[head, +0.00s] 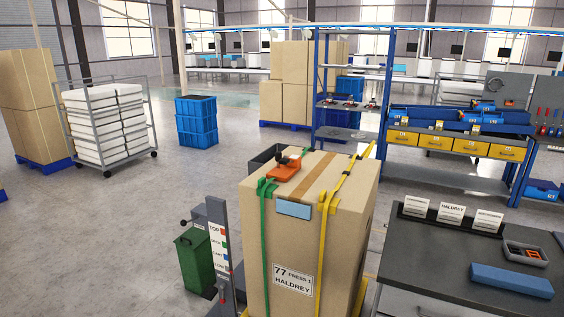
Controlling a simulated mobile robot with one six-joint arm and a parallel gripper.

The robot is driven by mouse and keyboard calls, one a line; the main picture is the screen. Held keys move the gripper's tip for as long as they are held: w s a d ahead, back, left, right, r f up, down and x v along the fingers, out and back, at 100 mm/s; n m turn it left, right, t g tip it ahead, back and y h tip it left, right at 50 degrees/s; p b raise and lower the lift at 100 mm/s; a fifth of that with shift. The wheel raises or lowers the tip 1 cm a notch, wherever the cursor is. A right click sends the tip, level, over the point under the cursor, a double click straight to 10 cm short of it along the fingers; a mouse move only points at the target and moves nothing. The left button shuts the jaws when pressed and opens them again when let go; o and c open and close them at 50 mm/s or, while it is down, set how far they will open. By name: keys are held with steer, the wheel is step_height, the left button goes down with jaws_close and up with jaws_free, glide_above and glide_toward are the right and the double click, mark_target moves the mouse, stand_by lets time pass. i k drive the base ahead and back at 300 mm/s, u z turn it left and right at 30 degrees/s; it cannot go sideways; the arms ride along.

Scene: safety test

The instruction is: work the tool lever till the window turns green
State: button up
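A tall brown carton (310,200) stands in the middle foreground, with a green strap (264,235) and a yellow strap (329,225) over it. An orange-red tool (284,171) with a dark lever or handle lies on its top, beside the green strap. The lever's exact position is too small to tell. I cannot make out a window on the tool or its colour. A light-blue rectangle (294,209) sits at the carton's upper front edge, between the straps. My gripper is not in view.
A grey bench (440,267) at right holds a blue block (510,280), a small tray (525,253) and cards. A labelled post (219,245) and a green bin (195,260) stand left of the carton. Open floor (120,230) lies further left.

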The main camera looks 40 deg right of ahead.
mark_target(284, 161)
steer(key=k, duration=0.4)
steer(key=z, duration=0.6)
steer(key=i, duration=0.5)
steer(key=z, duration=0.65)
